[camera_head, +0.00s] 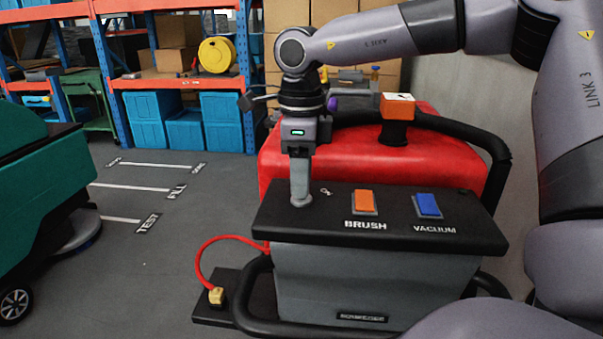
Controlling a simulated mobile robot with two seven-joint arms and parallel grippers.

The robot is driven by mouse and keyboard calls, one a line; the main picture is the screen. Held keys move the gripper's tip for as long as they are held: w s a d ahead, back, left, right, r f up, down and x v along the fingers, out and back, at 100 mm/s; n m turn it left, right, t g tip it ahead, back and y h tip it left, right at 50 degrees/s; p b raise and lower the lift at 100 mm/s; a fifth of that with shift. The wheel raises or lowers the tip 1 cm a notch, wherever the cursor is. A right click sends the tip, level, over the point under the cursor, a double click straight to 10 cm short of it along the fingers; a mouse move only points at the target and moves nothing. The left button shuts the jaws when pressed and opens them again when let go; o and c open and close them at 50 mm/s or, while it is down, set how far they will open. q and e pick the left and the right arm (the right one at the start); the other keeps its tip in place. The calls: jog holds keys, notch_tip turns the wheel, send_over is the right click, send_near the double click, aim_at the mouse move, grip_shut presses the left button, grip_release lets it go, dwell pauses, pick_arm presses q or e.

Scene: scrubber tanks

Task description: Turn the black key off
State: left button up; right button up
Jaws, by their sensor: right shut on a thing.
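My right gripper (301,198) points straight down onto the left part of the black control panel (440,211) of the red and grey scrubber machine (375,160). Its fingers are shut at the panel surface. The black key is not distinctly visible; the fingers hide the spot between them, so its angle cannot be told. A small light mark (326,191) shows on the panel just right of the fingertips. My left gripper is not in view.
The panel also has an orange BRUSH switch (364,201) and a blue VACUUM switch (428,205). A red cable (205,255) loops out at the left. A teal machine (40,190) stands far left. Shelves with blue bins (222,118) are behind. The floor between is clear.

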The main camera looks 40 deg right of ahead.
jog(key=o, duration=1)
jog(key=shift+o, duration=0.2)
jog(key=shift+r, duration=0.1)
jog(key=shift+r, duration=3.55)
